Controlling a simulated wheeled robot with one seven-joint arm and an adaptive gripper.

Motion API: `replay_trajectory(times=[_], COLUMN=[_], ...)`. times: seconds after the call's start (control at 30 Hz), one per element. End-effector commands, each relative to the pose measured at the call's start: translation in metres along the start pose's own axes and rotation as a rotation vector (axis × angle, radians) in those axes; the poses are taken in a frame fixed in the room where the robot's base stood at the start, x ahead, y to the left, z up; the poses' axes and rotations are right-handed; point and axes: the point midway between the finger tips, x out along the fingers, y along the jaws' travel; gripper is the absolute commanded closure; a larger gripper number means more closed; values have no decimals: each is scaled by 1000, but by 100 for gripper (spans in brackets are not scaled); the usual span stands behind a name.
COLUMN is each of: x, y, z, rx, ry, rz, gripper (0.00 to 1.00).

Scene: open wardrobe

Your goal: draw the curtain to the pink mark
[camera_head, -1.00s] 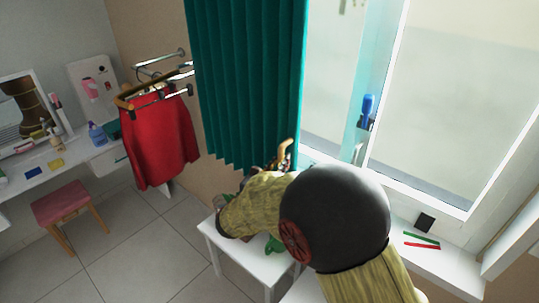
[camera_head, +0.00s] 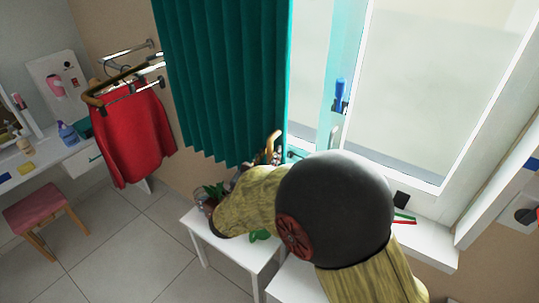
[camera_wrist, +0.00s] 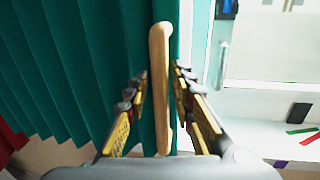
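The teal pleated curtain (camera_head: 225,75) hangs from the top of the head view, its right edge beside the window. A curved wooden handle (camera_head: 273,145) shows at its lower right edge. In the wrist view the same wooden handle (camera_wrist: 160,85) stands upright in front of the curtain (camera_wrist: 85,70). My gripper (camera_wrist: 160,82) has one yellow-padded finger on each side of the handle, with narrow gaps seeming to show beside it; contact is not clear. In the head view my arm hides most of my gripper. I see no pink mark in either view.
A window (camera_head: 450,80) with a blue-handled item (camera_head: 340,92) on its frame is to the right. A small white table (camera_head: 245,255) with a plant stands below the curtain. A red garment (camera_head: 130,135) hangs on a rail, and a pink stool (camera_head: 38,208) stands left. Floor between is clear.

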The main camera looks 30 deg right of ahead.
Motion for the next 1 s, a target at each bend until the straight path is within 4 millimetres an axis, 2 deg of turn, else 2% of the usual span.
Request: replay_trajectory(times=[0.47, 0.57, 1.0], x=[-5, -17, -95], y=[1, 2, 2], z=[0, 0, 0], rx=[0, 0, -1], ry=[0, 1, 0], rz=[1, 4, 5], gripper=[69, 69, 69])
